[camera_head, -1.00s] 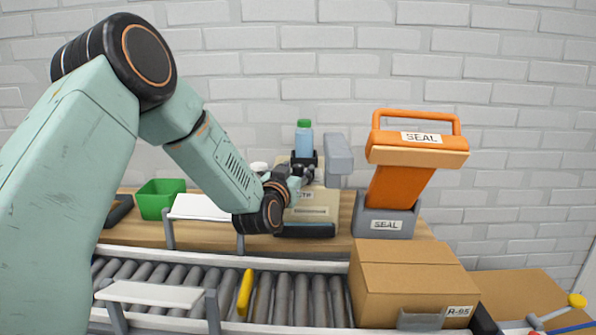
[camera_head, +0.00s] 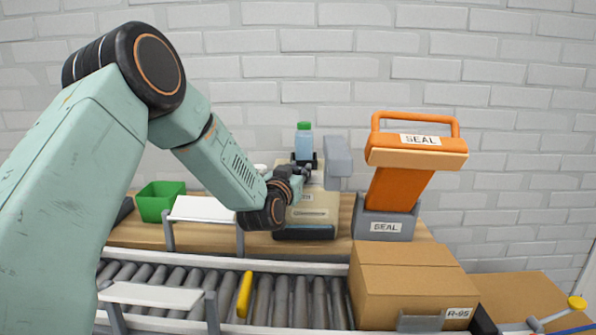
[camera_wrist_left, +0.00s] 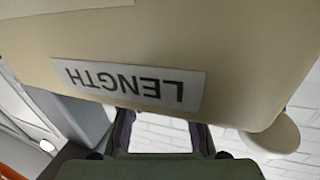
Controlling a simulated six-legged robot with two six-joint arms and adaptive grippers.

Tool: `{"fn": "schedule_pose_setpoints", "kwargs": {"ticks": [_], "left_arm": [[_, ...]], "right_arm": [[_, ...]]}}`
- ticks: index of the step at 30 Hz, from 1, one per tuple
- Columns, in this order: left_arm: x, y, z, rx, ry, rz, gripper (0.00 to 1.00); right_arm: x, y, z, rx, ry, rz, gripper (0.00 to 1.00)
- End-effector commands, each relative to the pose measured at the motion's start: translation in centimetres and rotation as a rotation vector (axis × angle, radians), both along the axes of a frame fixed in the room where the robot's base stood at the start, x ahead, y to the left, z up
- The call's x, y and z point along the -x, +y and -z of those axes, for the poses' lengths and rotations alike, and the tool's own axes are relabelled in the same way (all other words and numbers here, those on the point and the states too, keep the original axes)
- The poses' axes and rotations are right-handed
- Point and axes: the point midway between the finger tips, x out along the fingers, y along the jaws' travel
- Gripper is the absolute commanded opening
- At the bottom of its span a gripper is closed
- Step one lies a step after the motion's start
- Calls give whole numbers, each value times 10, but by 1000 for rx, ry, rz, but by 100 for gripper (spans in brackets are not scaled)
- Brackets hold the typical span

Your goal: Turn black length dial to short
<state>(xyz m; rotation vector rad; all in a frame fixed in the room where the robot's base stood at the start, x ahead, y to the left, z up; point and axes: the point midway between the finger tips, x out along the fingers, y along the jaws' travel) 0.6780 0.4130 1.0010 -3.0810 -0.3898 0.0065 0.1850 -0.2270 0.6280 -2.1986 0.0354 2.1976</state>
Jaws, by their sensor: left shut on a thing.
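The beige machine (camera_head: 318,207) stands on the wooden bench at the back, with a dark front foot. My left gripper (camera_head: 306,171) is at its upper part, just below the bottle. In the left wrist view a white LENGTH label shows upside down on the beige machine panel (camera_wrist_left: 225,75), with the gripper's fingers (camera_wrist_left: 162,135) at the panel's edge. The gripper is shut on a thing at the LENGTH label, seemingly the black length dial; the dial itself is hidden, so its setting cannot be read. My right gripper is not in view.
A blue bottle with a green cap (camera_head: 304,140) stands above the machine. The orange SEAL press (camera_head: 393,187) is to the right and a green bin (camera_head: 158,200) to the left. A roller conveyor (camera_head: 180,277) and a cardboard box (camera_head: 405,280) are in front.

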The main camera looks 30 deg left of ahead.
Motion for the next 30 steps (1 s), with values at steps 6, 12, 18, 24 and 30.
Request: {"fn": "schedule_pose_setpoints", "kwargs": {"ticks": [6,12,18,24,30], "left_arm": [[0,0,0,-1,0,-1,0],[-1,-1,-1,-2,1,-48,0],[-1,-1,-1,-3,1,-126,0],[0,0,0,-1,1,-157,0],[0,0,1,-1,2,-157,0]], "right_arm": [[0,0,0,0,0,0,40],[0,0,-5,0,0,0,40],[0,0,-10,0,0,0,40],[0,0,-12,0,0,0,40],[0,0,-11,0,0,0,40]]}}
